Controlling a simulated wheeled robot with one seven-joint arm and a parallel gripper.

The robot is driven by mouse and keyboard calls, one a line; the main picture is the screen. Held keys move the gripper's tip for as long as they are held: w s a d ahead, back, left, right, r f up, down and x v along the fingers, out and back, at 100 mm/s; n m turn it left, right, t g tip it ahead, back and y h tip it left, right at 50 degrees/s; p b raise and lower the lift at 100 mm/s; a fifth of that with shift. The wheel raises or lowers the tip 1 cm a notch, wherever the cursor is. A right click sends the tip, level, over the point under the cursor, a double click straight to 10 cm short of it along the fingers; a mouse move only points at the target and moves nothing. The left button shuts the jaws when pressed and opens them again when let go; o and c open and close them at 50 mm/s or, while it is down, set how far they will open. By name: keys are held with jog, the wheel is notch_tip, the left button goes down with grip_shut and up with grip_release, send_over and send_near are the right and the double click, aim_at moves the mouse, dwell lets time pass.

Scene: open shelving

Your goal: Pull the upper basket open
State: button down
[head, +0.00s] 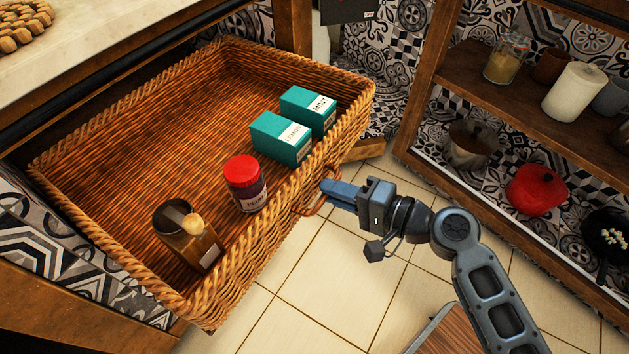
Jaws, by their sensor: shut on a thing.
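The upper basket (255,268) is a brown wicker drawer that stands well out from the counter in the head view. A looped handle (309,208) sits on its front wall. My gripper (328,192) is at this handle, with its blue fingers closed on it. Inside the basket are two teal boxes, one labelled Lemon (280,139) and one labelled Mint (308,109). A red-lidded jar (246,184) and a wooden box with a metal part and round knob (188,236) stand near the front wall. The exact contact of the fingertips is partly hidden.
Open shelving (437,85) stands at the right, with jars, a white canister (574,92) and a red pot (537,189). The countertop (100,40) is at the upper left. Tiled floor (330,275) lies clear below the basket.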

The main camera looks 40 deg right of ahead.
jog(key=shift+f+v, duration=0.2)
jog(key=shift+v, duration=0.75)
jog(key=shift+f+v, duration=0.2)
jog(key=shift+v, duration=0.7)
jog(key=shift+s, duration=0.1)
jog(key=c, duration=1.1)
grip_release()
jog(key=shift+s, duration=0.1)
jog(key=v, duration=0.7)
jog(key=shift+s+d+p, duration=0.15)
jog(key=shift+s+p, duration=0.1)
jog(key=shift+p, duration=0.15)
